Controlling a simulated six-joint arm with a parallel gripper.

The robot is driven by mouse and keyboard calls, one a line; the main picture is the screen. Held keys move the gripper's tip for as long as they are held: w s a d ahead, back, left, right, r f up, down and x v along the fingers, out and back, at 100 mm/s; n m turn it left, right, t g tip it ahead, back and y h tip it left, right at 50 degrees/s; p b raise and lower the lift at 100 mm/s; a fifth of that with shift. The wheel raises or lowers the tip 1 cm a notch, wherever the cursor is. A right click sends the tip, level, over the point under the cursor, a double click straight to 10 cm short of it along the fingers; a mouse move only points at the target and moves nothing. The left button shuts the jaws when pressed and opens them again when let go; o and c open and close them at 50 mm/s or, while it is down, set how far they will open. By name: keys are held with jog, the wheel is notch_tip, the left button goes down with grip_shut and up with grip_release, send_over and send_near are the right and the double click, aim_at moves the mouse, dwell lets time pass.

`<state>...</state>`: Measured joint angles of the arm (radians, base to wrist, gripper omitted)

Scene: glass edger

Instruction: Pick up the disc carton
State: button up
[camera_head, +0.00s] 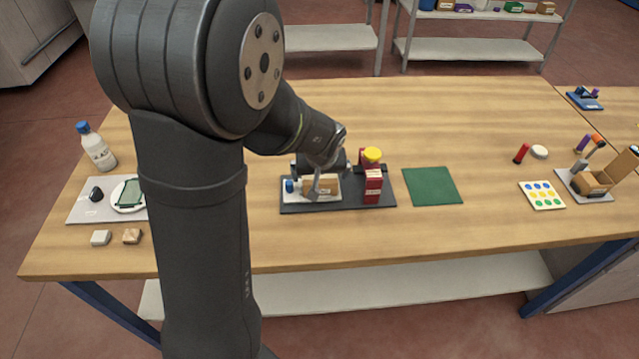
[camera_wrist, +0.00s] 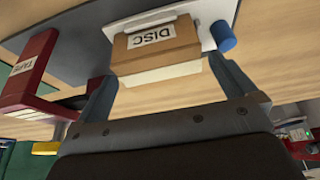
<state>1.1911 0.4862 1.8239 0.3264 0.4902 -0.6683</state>
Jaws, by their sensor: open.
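The disc carton (camera_head: 325,185) is a small brown box on a white plate on the dark tray, mid-table. In the wrist view the jaws of my gripper (camera_wrist: 163,75) are apart, one finger at each side of the carton's near end, with a gap visible at the left finger. Whether the right finger touches it I cannot tell. In the head view my gripper hides part of the carton.
A blue cylinder (camera_head: 290,186) stands close to the carton; it also shows in the wrist view (camera_wrist: 223,36). A red tape box (camera_head: 373,187) stands on the dark tray (camera_head: 345,204) to the right. A green mat (camera_head: 432,186) lies bare farther right.

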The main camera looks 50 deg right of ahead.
jog(key=shift+x, duration=1.1)
jog(key=c, duration=0.9)
jog(key=shift+r, duration=0.15)
